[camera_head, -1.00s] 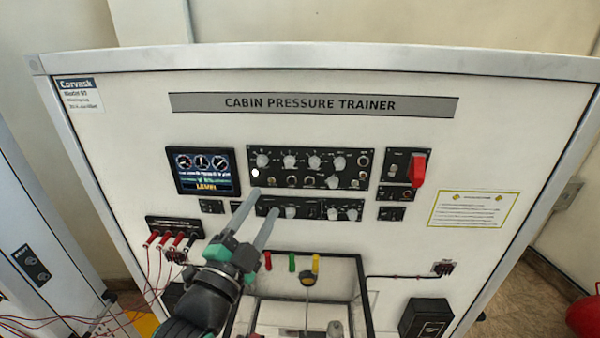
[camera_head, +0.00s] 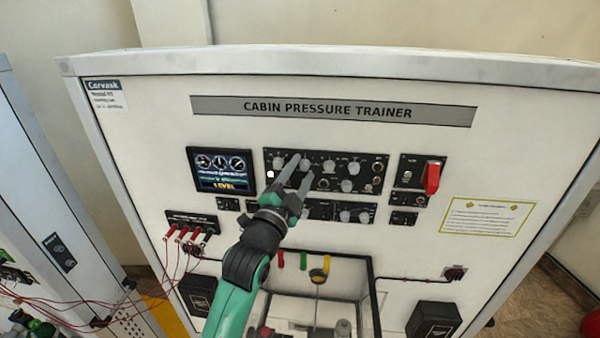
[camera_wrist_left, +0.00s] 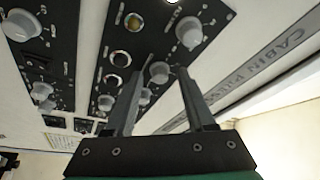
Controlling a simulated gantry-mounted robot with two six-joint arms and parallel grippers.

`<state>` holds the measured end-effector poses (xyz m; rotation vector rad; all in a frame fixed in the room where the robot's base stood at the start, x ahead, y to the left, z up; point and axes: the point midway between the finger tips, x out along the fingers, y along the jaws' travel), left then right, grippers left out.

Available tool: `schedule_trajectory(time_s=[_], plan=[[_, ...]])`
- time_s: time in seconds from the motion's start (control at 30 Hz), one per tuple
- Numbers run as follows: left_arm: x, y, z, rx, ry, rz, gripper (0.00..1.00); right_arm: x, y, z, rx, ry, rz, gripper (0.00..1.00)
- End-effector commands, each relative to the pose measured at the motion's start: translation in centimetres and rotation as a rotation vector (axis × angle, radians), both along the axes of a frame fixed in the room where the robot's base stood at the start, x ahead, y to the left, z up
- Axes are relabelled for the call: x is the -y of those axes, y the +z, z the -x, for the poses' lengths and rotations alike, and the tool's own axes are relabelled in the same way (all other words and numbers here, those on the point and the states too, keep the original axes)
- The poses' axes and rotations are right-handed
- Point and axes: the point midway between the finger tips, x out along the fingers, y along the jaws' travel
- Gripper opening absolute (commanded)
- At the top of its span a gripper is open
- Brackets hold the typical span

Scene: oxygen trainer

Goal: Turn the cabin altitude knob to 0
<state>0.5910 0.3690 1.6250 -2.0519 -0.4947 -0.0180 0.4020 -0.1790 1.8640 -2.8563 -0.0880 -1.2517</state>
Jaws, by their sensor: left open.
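The upper black control panel (camera_head: 325,190) carries several pale round knobs in a row. Their labels are too small to read, so I cannot tell which is the cabin altitude knob. My left gripper (camera_head: 304,166) is open in front of the panel's left part, its fingers pointing up at the row. One pale knob (camera_head: 304,162) shows near the fingertips. In the left wrist view a pale knob (camera_wrist_left: 159,72) appears between the two fingertips; I cannot tell whether they touch it. A larger-looking knob (camera_wrist_left: 188,30) lies beyond them. My right gripper is not in view.
A gauge screen (camera_head: 221,170) is left of the panel, and a red switch cover (camera_head: 433,178) is right of it. Red plugs and wires (camera_head: 183,233) hang at lower left. An open recess (camera_head: 374,290) with coloured handles lies below.

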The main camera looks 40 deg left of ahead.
Motion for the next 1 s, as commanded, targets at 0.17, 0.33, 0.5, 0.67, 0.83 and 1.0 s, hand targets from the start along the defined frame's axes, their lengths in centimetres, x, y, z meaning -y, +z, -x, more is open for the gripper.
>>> schedule_trajectory(time_s=[0.17, 0.33, 0.5, 0.67, 0.83, 1.0], plan=[[0.0, 0.0, 0.0, 0.0, 0.0, 0.0, 0.26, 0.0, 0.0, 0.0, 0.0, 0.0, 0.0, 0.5], [0.0, 0.0, 0.0, 0.0, 0.0, 0.0, 0.0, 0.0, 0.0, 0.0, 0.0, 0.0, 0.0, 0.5], [0.0, 0.0, 0.0, 0.0, 0.0, 0.0, 0.0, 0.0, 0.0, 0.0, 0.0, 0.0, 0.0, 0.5], [0.0, -0.1, 0.0, 0.005, 0.0, 0.007, 0.0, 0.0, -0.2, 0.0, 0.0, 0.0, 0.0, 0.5], [0.1, -0.3, 0.0, 0.032, 0.0, 0.042, 0.0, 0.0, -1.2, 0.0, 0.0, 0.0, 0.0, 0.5], [0.2, -0.6, 0.0, 0.086, -0.001, 0.116, 0.0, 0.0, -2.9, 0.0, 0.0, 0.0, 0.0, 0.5]])
